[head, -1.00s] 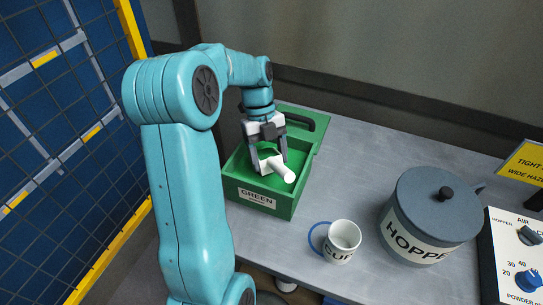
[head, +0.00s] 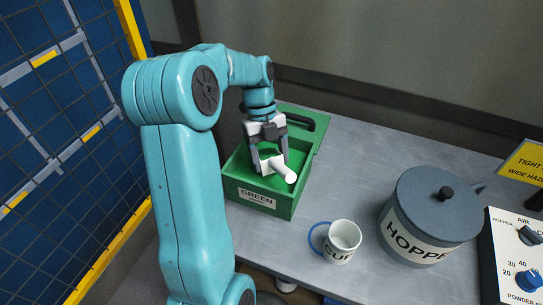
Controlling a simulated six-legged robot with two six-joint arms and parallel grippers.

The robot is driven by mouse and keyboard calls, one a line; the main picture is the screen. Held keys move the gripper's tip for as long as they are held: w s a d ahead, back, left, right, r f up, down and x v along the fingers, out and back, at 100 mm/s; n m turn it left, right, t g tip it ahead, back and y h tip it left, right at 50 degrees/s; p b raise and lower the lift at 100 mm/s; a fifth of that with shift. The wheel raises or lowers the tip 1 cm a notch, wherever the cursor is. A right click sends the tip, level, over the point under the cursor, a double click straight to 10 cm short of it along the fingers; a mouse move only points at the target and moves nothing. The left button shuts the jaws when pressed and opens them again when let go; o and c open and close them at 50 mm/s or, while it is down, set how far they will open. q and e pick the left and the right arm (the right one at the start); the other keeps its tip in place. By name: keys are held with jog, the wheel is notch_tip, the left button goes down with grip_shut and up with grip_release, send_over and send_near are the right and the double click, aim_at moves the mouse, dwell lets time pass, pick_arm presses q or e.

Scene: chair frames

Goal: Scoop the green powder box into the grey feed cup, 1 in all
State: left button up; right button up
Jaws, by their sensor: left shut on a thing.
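The green powder box (head: 256,205), labelled GREEN, stands on the table left of centre with its top open and green inside. My left gripper (head: 271,166) points down into it, shut on a white scoop (head: 283,172). The scoop's rounded handle end points toward the lower right; its far end is partly hidden by the fingers, and I cannot tell whether it holds powder. The feed cup (head: 343,237), a pale mug with a blue handle and a partly hidden label, stands upright to the right of and nearer than the box. My right gripper is not in view.
A lidded grey hopper (head: 434,218) stands right of the cup. A control panel (head: 515,255) with knobs and a yellow sign (head: 525,161) are at the right edge. A blue mesh fence (head: 60,150) with yellow posts is on the left. The table behind the cup is clear.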

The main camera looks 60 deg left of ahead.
pick_arm(q)
jog(key=shift+s+a, duration=0.15)
jog(key=shift+r, duration=0.1)
notch_tip(320, 180, up, 10)
jog(key=p, duration=0.7)
jog(key=shift+f, duration=0.2)
dwell(1.1)
